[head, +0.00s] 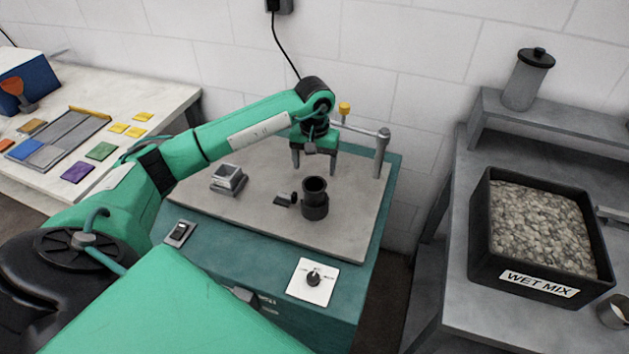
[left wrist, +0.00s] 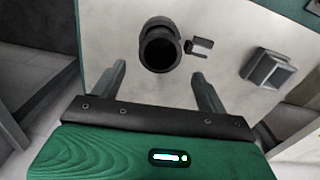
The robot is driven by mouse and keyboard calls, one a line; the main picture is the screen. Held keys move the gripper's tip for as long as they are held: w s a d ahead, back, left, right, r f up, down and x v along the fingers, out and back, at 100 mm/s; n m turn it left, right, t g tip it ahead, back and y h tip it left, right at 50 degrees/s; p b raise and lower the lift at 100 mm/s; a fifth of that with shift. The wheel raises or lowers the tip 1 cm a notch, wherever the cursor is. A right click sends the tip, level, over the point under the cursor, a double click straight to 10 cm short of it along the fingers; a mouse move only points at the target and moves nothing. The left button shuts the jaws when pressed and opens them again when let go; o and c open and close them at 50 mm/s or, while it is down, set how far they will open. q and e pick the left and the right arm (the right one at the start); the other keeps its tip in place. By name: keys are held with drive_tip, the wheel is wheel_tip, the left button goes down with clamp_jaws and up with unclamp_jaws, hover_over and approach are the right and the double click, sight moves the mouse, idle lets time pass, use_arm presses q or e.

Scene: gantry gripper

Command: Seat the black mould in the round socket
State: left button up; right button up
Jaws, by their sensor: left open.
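The black mould (head: 315,187) is a dark, open-topped hollow cylinder standing upright on the grey bench plate. A wider dark collar, the round socket (head: 316,212), surrounds its lower end; I cannot tell how deep the mould sits in it. In the left wrist view the mould (left wrist: 160,50) shows its open mouth, beyond the fingertips. My left gripper (head: 315,168) points down with its fingers apart and empty, above and slightly behind the mould. It also shows in the left wrist view (left wrist: 160,75). My right gripper is not in view.
A small dark clamp block (head: 285,199) lies left of the socket. A grey metal block (head: 229,180) stands further left on the plate (head: 345,235). A post with a horizontal bar (head: 382,155) stands behind right. A "WET MIX" tub (head: 525,285) is on the right bench.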

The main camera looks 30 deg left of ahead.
use_arm(q)
drive_tip(key=shift+r, duration=1.75)
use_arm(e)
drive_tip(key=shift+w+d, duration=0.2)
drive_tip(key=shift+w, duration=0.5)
